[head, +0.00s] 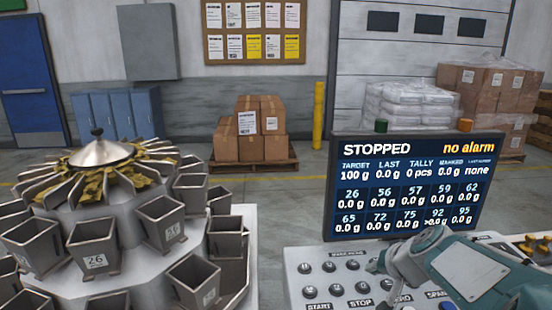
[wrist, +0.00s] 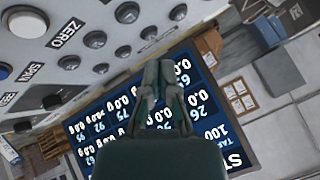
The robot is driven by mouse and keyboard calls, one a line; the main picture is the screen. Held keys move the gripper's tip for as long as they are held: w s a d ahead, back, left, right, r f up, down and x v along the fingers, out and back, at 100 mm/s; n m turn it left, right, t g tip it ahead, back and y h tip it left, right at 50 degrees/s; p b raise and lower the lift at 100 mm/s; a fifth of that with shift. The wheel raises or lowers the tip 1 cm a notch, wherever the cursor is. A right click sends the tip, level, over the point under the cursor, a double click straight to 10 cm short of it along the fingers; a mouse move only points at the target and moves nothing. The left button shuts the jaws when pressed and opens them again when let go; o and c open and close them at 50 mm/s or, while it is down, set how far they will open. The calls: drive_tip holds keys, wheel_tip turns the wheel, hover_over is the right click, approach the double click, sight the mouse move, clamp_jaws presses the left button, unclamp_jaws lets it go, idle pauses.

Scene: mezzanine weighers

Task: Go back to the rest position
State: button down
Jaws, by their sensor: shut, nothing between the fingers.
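My gripper (head: 380,262) is at the lower right in the head view, over the back right of the button panel (head: 318,268) and in front of the bottom of the screen. Its fingers are together and empty; they also show in the wrist view (wrist: 162,70). The screen (head: 402,185) reads "STOPPED" and "no alarm", with weights mostly 0.0 g. My arm hides part of the panel's right side. In the wrist view the panel (wrist: 110,65) lies beyond the fingers, with buttons marked ZERO and SPAN. I cannot tell whether the fingers touch anything.
A multihead weigher (head: 120,225) with several steel buckets fills the left. Behind are stacked cartons (head: 250,128) on a pallet, a yellow post (head: 318,115), wrapped sacks (head: 410,108) and more cartons (head: 490,90). Floor between weigher and screen is clear.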

drive_tip(key=s+a+n+g+h, duration=0.1)
drive_tip(key=s+a+n, duration=0.1)
drive_tip(key=s, duration=0.7)
drive_tip(key=s+a+n+g+h, duration=0.1)
drive_tip(key=s+a, duration=0.4)
drive_tip(key=s, duration=0.5)
drive_tip(key=shift+s+n+g, duration=0.25)
drive_tip(key=shift+n+g, duration=0.05)
drive_tip(key=shift+n, duration=0.6)
drive_tip(key=shift+r, duration=0.1)
